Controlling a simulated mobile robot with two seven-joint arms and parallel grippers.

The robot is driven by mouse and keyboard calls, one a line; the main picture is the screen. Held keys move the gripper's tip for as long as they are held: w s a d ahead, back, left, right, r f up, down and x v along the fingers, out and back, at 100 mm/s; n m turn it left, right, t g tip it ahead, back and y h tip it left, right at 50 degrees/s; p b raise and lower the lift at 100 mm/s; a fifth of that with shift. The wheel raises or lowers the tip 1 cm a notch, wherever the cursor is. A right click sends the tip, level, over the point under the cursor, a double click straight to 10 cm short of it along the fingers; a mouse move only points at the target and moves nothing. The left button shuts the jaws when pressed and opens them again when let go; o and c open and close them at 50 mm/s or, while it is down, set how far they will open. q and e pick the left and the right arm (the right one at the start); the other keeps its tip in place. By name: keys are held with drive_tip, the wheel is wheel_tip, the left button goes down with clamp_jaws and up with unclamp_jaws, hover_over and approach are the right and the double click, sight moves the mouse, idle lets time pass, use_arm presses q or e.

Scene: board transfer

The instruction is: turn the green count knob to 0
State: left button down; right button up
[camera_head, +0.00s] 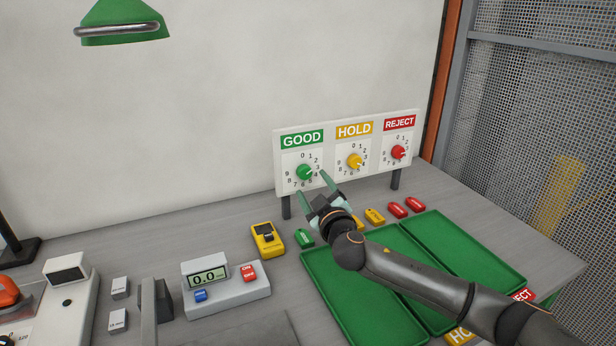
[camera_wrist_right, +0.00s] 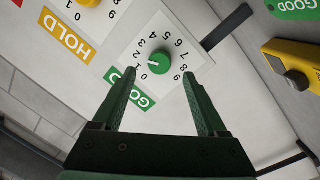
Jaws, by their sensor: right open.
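The green count knob (camera_head: 305,172) is on the dial under the green GOOD label of the white board (camera_head: 348,182). My right gripper (camera_head: 312,184) is open and empty, in front of the board by the GOOD dial. In the wrist view its fingers (camera_wrist_right: 158,75) stand spread to either side of the knob, with their tips near the dial's lower part. No finger visibly touches the knob. My left gripper is out of view.
The yellow HOLD knob (camera_head: 355,161) and red REJECT knob (camera_head: 398,153) are to the right on the same board. Below stand a yellow device (camera_head: 267,239), several coloured tags, green trays (camera_head: 365,300) and a scale display (camera_head: 208,276). The wall is behind.

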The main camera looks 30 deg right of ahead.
sight(306, 175)
drive_tip(key=shift+w+d, duration=0.2)
drive_tip(key=shift+w, duration=1)
drive_tip(key=shift+w+d, duration=0.2)
drive_tip(key=shift+w, duration=0.95)
clamp_jaws()
